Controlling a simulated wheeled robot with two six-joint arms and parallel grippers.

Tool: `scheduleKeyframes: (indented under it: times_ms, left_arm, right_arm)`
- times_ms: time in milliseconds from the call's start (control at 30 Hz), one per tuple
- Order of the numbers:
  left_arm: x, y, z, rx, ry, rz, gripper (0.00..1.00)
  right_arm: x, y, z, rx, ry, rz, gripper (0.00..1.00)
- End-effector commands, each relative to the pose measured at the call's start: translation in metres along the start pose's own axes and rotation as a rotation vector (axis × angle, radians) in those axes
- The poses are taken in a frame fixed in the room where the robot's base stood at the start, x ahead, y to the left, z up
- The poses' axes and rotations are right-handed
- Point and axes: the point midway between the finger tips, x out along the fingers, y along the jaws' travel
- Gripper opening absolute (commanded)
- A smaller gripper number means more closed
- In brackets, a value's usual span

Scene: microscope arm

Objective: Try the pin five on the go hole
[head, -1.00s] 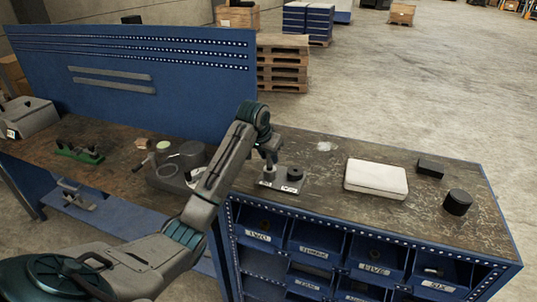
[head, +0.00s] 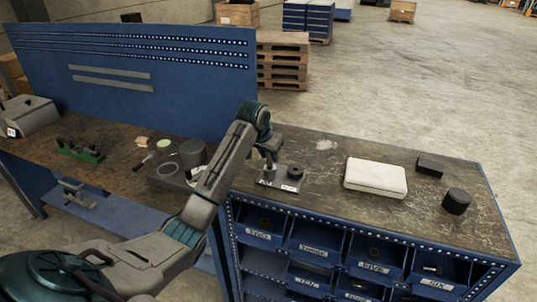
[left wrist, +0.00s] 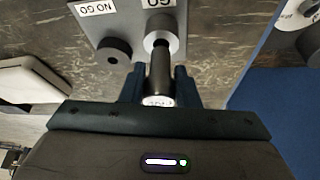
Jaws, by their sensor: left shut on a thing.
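My left gripper (left wrist: 157,88) is shut on a grey metal pin (left wrist: 160,75). The pin points at the GO ring (left wrist: 170,30), a grey cylinder with a dark hole. Its far end overlaps the hole's near edge in the left wrist view; I cannot tell whether it is inside. The darker NO GO ring (left wrist: 114,52) stands beside it on the same grey gauge plate (left wrist: 207,20). In the head view my left gripper (head: 269,163) is over the left part of the gauge plate (head: 279,184), with the NO GO ring (head: 295,171) to its right. My right gripper is out of view.
A white box (head: 375,177), a black block (head: 430,166) and a black cylinder (head: 456,201) stand right of the plate. Labelled bins, including the FIVE bin (head: 374,267), are below the bench top. A blue pegboard (head: 130,80) rises behind; round parts (head: 193,154) lie left.

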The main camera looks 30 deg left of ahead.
Motion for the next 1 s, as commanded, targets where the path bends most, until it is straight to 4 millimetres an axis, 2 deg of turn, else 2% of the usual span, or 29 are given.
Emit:
scheduleKeyframes:
  times_ms: [1000]
  left_arm:
    - [0.0058,0.0,0.0021,0.0,0.001,0.0,0.0]
  right_arm:
    - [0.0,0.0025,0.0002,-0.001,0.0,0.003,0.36]
